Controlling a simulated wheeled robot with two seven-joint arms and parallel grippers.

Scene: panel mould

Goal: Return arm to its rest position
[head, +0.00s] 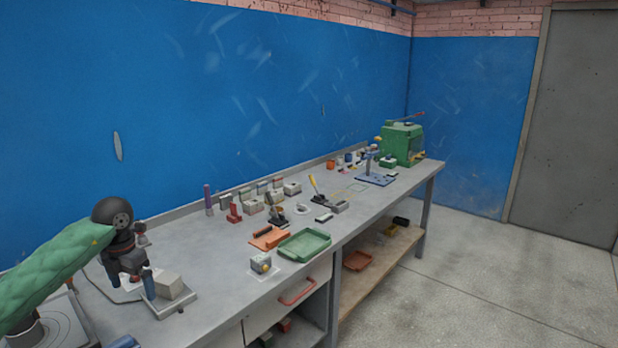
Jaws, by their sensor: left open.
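My left arm comes in from the left in a green padded sleeve, with a round dark wrist joint. My left gripper (125,279) points down over the near left end of the grey workbench (220,262). It is open, and I see nothing held between its fingers. A blue upright part (149,284) and a light grey block (170,286) on a flat metal plate (178,303) are just right of the gripper. I cannot tell whether it touches them. My right gripper is not in view.
A green tray (304,244), an orange tray (268,239) and a small grey box (261,264) lie mid-bench. Several grey blocks line the back. A green machine (402,144) stands at the far end. The floor at right is clear.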

